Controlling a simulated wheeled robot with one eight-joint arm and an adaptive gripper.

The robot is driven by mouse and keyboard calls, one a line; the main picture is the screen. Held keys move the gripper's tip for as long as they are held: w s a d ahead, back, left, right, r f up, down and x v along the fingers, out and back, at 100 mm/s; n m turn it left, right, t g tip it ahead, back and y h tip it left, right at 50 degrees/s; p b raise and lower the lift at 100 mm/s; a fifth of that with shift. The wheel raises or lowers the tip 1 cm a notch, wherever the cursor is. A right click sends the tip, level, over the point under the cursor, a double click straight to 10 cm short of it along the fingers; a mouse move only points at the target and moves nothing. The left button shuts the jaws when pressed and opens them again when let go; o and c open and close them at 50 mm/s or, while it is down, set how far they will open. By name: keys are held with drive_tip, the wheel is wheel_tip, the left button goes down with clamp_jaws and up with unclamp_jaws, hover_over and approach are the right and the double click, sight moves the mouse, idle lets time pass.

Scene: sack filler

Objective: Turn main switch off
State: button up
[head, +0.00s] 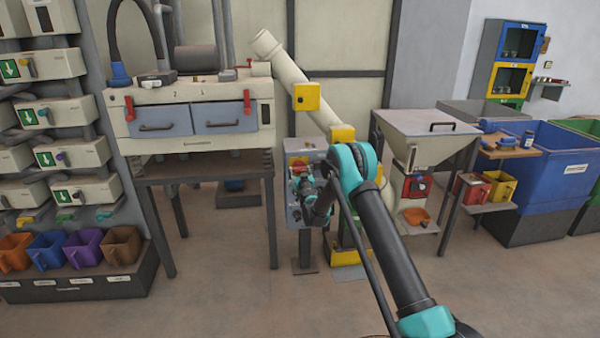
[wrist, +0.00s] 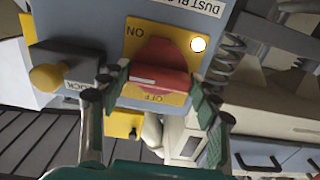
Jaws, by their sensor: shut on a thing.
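The main switch is a red rotary handle (wrist: 158,78) on a yellow plate (wrist: 134,31) on a grey control panel (wrist: 85,18). The plate reads ON and OFF, upside down in the wrist view. The handle's bar lies crosswise in that view, with the OFF label just below it. My gripper (wrist: 158,88) has one finger at each end of the bar and is shut on it. In the head view my gripper (head: 304,184) is at the front of the panel box (head: 292,213), partly hiding it. A round white light (wrist: 198,44) sits at the plate's corner.
A dark block with a yellow knob (wrist: 47,78) sits close beside the switch. A coiled spring or cable (wrist: 228,50) is on the other side. A drawer bench (head: 190,160) stands left of the panel, a hopper (head: 428,148) right. Open floor lies in front.

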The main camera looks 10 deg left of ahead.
drive_tip(key=shift+n, duration=0.3)
drive_tip(key=n, duration=0.3)
drive_tip(key=shift+n, duration=0.3)
drive_tip(key=n, duration=0.4)
drive_tip(key=shift+n, duration=0.3)
drive_tip(key=n, duration=0.4)
drive_tip(key=shift+n, duration=2.6)
drive_tip(key=o, duration=1.2)
drive_tip(key=shift+c, duration=0.2)
